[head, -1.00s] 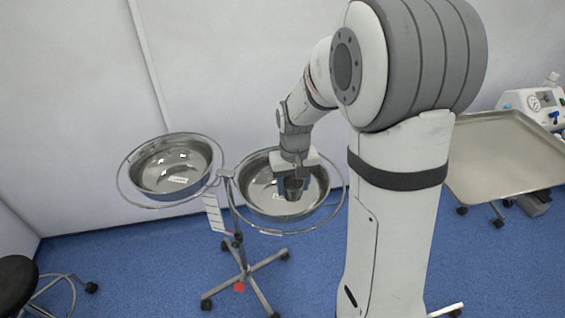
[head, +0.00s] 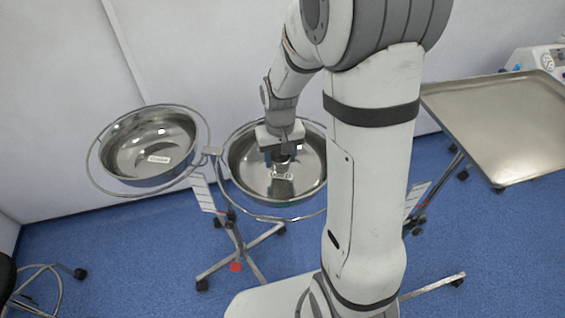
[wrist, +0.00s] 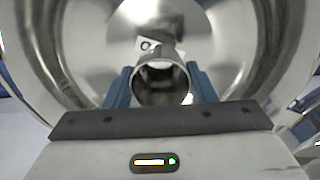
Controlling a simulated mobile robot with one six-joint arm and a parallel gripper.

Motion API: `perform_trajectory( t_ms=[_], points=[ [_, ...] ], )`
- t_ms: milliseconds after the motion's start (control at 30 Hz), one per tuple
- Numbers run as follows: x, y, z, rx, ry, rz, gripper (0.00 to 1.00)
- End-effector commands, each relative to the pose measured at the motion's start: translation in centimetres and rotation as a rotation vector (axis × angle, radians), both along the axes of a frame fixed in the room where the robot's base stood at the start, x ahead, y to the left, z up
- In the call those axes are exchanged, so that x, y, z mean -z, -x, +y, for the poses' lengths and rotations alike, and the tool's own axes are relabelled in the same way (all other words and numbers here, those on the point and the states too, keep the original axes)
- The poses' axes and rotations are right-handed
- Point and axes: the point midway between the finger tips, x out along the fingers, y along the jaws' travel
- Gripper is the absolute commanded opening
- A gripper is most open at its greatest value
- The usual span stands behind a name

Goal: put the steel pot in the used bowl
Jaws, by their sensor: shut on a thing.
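The steel pot (wrist: 162,88) is a small shiny cup with an open mouth, held between the blue fingers of my gripper (wrist: 161,84) in the wrist view. In the head view my gripper (head: 282,158) is over the right-hand steel bowl (head: 245,172), inside its rim outline. This bowl has a small white label, too small to read surely; part of the label shows beyond the pot in the wrist view. Whether the pot touches the bowl's bottom I cannot tell. My fingers and wrist partly hide the pot in the head view.
A second steel bowl (head: 150,140) with a white label sits in a ring to the left on the same wheeled stand (head: 233,240). A bare metal tray table (head: 500,120) stands at the right. My own arm hides the right bowl's right edge.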

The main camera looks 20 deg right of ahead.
Motion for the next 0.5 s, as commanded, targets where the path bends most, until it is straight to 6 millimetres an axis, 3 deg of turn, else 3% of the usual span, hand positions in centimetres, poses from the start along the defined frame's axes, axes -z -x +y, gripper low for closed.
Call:
perform_trajectory(
  t_ms=[200,500],
  points=[
    [3.1,0.1,0.0,0.001,0.000,0.004,0.29],
    [3.3,0.0,-0.1,0.002,0.000,0.001,0.29]
  ],
)
